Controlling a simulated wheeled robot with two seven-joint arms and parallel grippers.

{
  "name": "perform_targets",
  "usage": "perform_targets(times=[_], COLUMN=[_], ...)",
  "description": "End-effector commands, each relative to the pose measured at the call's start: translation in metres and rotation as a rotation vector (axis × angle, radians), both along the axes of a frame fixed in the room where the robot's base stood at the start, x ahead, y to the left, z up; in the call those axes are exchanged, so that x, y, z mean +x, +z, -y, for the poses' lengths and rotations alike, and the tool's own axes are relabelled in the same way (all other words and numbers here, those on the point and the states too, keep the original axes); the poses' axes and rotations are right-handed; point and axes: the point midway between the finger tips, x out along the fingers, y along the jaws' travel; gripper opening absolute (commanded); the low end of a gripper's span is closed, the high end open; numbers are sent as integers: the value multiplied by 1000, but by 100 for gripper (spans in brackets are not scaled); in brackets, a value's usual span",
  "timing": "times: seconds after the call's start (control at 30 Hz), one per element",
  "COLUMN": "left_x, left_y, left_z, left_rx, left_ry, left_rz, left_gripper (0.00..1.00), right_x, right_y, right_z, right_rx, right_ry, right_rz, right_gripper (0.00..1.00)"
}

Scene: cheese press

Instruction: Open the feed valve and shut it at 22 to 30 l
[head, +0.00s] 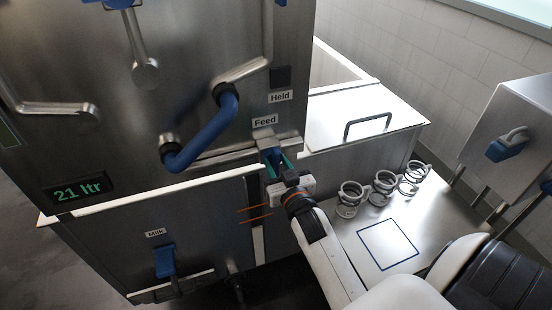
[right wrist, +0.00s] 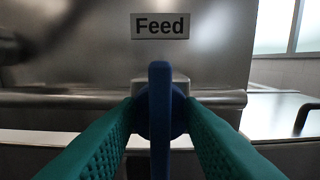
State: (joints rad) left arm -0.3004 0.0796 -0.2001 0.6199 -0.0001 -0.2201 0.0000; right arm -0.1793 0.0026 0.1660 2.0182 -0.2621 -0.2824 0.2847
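The feed valve's blue handle (right wrist: 160,125) stands upright under the "Feed" label (right wrist: 160,25) in the right wrist view. In the head view the handle (head: 273,158) is partly hidden by my gripper. My right gripper (right wrist: 160,110) is open, its green fingers on either side of the handle with a visible gap on each side. It also shows in the head view (head: 276,165), right at the valve. My left gripper is not in view.
A blue bent handle (head: 205,130) sticks out from the vat's front above left of the valve. A blue milk valve (head: 165,261) is low on the left. Several ringed metal holders (head: 382,187) stand on a side table with a blue-outlined square (head: 388,245).

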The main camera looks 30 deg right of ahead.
Motion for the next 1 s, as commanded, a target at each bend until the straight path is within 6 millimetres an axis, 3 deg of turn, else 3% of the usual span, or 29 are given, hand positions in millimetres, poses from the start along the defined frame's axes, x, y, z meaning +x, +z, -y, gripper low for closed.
perform_targets(times=[0.13,0.43,0.63,0.77,1.0], left_x=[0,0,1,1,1], left_y=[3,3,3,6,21], left_z=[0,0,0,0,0], left_rx=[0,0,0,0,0], left_ry=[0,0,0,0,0], left_rz=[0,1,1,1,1], left_gripper=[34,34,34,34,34], right_x=[10,11,11,11,11], right_y=[1,0,0,1,1], right_z=[2,3,3,3,6], right_rx=[0,0,-1,39,325], right_ry=[0,0,0,-1,-2], right_rz=[1,0,0,8,76], right_gripper=[34,34,1,1,1])
